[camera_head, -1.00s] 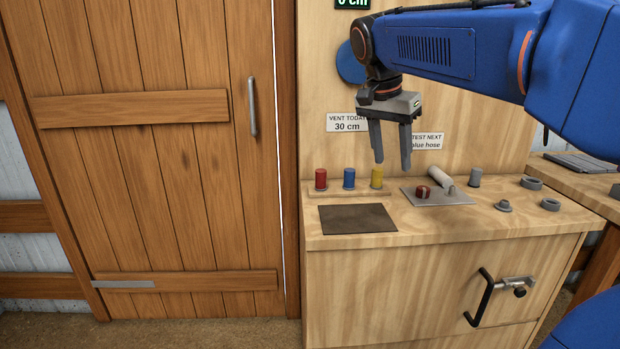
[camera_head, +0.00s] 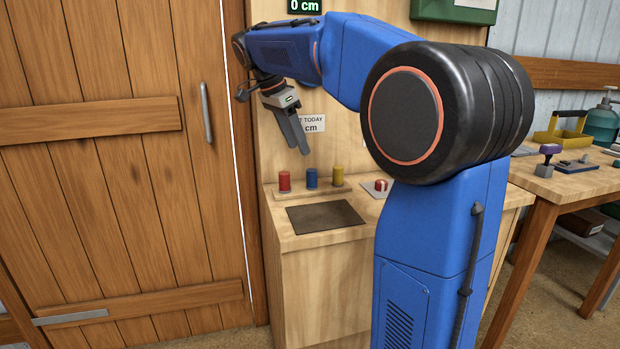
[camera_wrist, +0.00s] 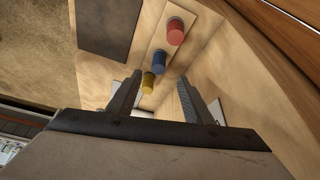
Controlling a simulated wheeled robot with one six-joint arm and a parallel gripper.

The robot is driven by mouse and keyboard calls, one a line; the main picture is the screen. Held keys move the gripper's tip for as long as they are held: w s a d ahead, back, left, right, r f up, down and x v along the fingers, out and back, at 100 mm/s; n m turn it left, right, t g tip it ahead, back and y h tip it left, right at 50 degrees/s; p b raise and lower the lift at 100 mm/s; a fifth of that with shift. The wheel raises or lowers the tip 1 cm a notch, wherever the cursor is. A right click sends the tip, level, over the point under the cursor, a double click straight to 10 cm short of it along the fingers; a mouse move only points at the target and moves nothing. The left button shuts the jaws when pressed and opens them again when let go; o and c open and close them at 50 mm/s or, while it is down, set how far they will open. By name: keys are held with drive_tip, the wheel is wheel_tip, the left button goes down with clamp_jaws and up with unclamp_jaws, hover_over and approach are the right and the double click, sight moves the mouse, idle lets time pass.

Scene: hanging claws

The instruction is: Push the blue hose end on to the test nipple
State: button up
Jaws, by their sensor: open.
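The blue hose end (camera_head: 312,177) appears to be the short blue cylinder standing upright between a red one (camera_head: 285,182) and a yellow one (camera_head: 337,177) on a wooden strip.
A dark mat (camera_head: 325,216) lies in front of the row. A wooden door (camera_head: 110,170) stands to the left. A display (camera_head: 304,5) on the backboard reads 0 cm. A second table (camera_head: 575,183) with tools stands at the right.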

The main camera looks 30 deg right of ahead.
sight(311, 170)
drive_tip(key=x, duration=0.5)
drive_tip(key=shift+s+d+f, duration=0.1)
drive_tip(key=shift+d+f, duration=0.1)
drive_tip(key=shift+f, duration=0.1)
drive_tip(key=shift+d+x, duration=0.15)
drive_tip(key=shift+x, duration=1.2)
drive_tip(key=shift+d+x, duration=0.1)
drive_tip(key=shift+x, duration=1.25)
drive_tip(key=shift+s+r, duration=0.1)
drive_tip(key=c, duration=1.1)
